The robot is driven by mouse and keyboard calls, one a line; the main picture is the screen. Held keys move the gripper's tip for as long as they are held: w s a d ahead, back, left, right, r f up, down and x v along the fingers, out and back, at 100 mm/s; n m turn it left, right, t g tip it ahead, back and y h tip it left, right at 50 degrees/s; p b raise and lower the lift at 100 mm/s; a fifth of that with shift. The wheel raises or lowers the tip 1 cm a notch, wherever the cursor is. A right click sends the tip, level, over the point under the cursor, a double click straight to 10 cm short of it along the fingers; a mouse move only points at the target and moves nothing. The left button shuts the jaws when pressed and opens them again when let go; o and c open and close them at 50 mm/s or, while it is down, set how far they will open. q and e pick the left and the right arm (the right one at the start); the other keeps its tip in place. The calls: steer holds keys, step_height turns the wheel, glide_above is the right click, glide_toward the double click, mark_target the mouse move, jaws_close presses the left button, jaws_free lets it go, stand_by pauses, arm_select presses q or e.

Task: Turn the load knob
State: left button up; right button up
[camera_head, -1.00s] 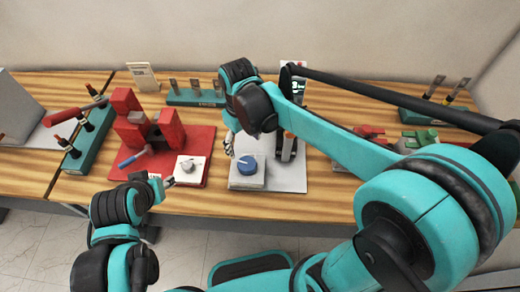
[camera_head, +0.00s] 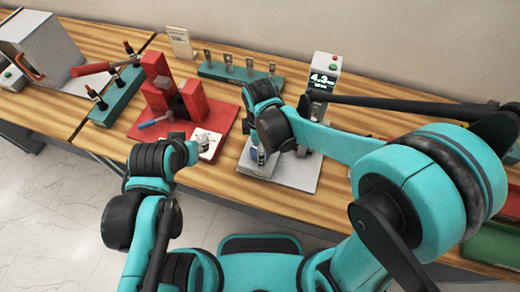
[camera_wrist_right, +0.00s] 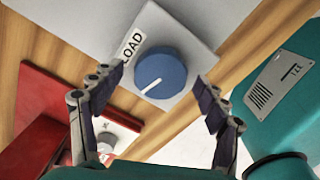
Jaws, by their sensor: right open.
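The load knob (camera_wrist_right: 160,72) is a blue round dial with a white pointer line, on a light grey box beside a "LOAD" label (camera_wrist_right: 132,47). My right gripper (camera_wrist_right: 157,82) is open, with one finger to each side of the knob in the wrist view. I see no clear contact with it. In the head view my right gripper (camera_head: 262,152) hides most of the knob and box. My left gripper (camera_head: 188,142) is by the small white dial box (camera_head: 207,146) on the red fixture; its fingers are too small to read.
A teal terminal strip (camera_head: 240,73) lies behind.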

steer(key=shift+f, duration=0.4)
steer(key=c, duration=1.1)
steer(key=shift+c, duration=0.2)
